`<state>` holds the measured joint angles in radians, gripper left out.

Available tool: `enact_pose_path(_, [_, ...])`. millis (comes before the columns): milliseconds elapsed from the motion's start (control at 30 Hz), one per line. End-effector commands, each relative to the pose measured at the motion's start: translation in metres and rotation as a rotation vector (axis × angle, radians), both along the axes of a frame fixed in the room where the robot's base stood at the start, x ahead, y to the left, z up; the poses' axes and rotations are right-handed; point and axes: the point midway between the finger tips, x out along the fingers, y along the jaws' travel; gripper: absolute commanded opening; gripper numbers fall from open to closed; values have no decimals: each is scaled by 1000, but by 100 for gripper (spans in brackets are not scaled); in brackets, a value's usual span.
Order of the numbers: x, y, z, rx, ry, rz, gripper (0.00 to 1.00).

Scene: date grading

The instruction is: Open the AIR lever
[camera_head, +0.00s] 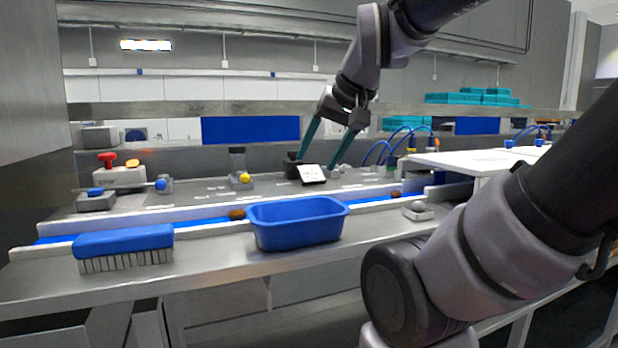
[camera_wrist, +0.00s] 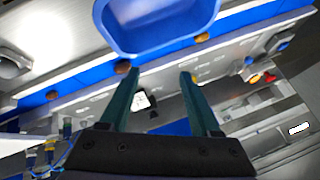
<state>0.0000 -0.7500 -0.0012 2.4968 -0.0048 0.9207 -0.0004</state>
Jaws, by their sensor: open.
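No AIR marking is readable, so I cannot tell which control is the AIR lever. On the back deck in the head view are a blue-knobbed control (camera_head: 162,184), a yellow-knobbed control (camera_head: 245,178) on a grey block, and a black fixture (camera_head: 291,165) beside a white tilted plate (camera_head: 312,174) with small unreadable print. My gripper (camera_head: 318,160) hangs over the deck near the plate, its two green fingers wide apart and empty. In the wrist view the open fingers (camera_wrist: 158,73) point towards the belt and tub, and the plate (camera_wrist: 141,101) shows between them.
A blue tub (camera_head: 297,222) and a blue brush (camera_head: 124,248) stand in front of the blue conveyor (camera_head: 200,219), which carries brown dates. A STOP box (camera_head: 120,177) with a red knob stands at left. A white table (camera_head: 480,161) and blue hoses lie to the right.

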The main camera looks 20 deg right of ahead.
Motion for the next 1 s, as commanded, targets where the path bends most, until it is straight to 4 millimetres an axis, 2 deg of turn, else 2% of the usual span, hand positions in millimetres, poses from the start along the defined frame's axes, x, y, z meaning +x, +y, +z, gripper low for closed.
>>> enact_pose_path(400, [1,1,1,1,1,3,63])
enact_pose_path(533, [18,9,11,11,16,42,63])
enact_pose_path(667, [58,32,29,22,49,129,63])
enact_pose_path(767, [98,61,40,18,82,203,63])
enact_pose_path(867, [137,97,45,-1,110,270,63])
enact_pose_path(1000, [184,161,40,-51,139,361,63])
